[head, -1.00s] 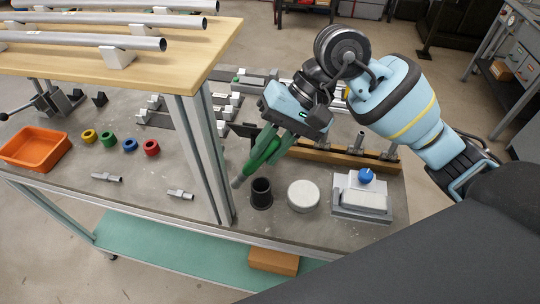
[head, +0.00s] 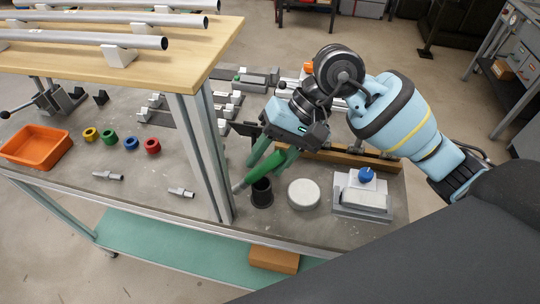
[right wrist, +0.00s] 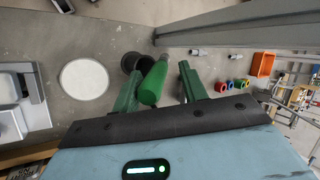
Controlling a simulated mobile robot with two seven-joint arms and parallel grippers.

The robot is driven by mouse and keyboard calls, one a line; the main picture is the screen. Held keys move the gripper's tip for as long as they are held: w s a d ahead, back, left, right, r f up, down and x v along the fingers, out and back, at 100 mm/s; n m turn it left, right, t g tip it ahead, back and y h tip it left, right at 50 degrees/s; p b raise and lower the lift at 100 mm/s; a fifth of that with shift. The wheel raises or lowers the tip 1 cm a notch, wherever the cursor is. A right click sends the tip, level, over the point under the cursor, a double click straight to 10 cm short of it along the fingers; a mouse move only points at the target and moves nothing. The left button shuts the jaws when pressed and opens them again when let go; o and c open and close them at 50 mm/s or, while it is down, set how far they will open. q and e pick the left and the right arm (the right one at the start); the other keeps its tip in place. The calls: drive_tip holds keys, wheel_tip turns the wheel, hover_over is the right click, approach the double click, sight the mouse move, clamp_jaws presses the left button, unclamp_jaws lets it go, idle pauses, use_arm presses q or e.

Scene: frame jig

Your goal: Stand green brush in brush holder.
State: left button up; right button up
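The black brush holder (head: 262,193) stands upright on the grey table near its front edge; it also shows in the right wrist view (right wrist: 131,63). My right gripper (head: 262,166) is just above it, its green fingers apart. The green brush (head: 254,178) is tilted, its far end pointing down-left past the holder's rim. In the right wrist view the brush (right wrist: 154,82) lies between the fingers, against or close to the left one, with a gap to the right one. It appears beside the holder's mouth; I cannot tell whether it touches the rim. My left gripper is not in view.
A white round disc (head: 304,194) and a grey fixture with a blue knob (head: 366,174) stand right of the holder. A metal post (head: 212,160) rises close on its left. Coloured rings (head: 131,144) and an orange bin (head: 36,147) are farther left.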

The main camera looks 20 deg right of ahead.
drive_tip(key=shift+r, duration=0.4)
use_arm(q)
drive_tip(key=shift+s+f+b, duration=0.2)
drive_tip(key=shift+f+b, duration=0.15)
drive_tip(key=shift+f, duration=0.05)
use_arm(e)
drive_tip(key=v, duration=1.1)
drive_tip(key=shift+d+r, duration=0.25)
